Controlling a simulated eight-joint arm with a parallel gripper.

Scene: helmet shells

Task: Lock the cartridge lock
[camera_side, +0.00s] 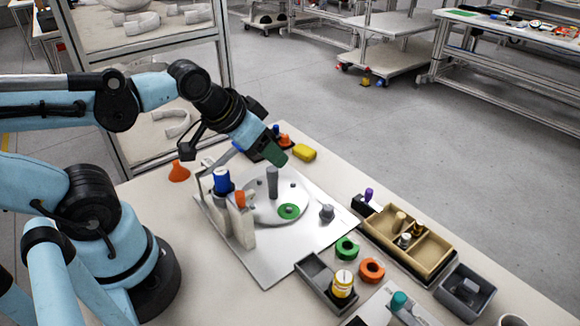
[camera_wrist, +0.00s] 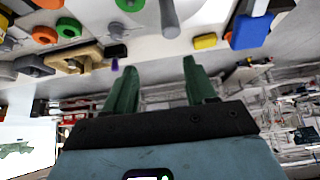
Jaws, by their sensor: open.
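A metal plate (camera_side: 305,245) lies on the table and carries a round grey disc (camera_side: 258,211) with an upright grey post (camera_side: 272,182) and a green ring. At the plate's left stand pale upright holders (camera_side: 243,226) with a blue-topped cylinder (camera_side: 222,181) and an orange-topped piece (camera_side: 240,199). I cannot tell which part is the cartridge lock. My gripper (camera_side: 274,155) is above the back of the plate, behind the post, tilted. In the wrist view its green fingers (camera_wrist: 160,82) are apart with nothing between them. The post (camera_wrist: 168,20) and a blue block (camera_wrist: 251,30) show beyond the fingers.
A yellow block (camera_side: 304,152) lies behind the plate and an orange cone (camera_side: 178,171) at the back left. Green (camera_side: 347,247) and orange (camera_side: 371,270) rings, a tan divided tray (camera_side: 430,250) and a grey bin (camera_side: 463,292) are at the right.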

